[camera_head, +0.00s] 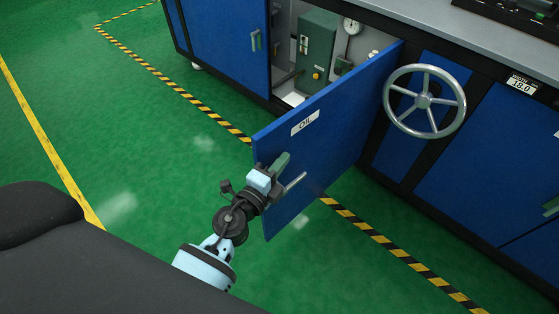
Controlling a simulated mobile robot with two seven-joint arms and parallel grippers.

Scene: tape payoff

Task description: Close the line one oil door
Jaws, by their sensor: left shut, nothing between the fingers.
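The oil door (335,130) is a blue panel with a white "OIL" label (305,122). It stands open, swung out from the machine, with its hinge side at the right by the handwheel. A green handle (281,163) sits on its outer face near the free edge. My left gripper (284,184) is at this outer face, beside and just below the handle. Its fingers are shut with nothing between them; whether they touch the door I cannot tell. My right gripper is not in view.
The open compartment holds a green box (316,50) and a gauge (351,26). A grey handwheel (424,101) sticks out right of the door. Another blue door (225,40) is at the left. The green floor (150,130) is clear, with striped tape (185,95).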

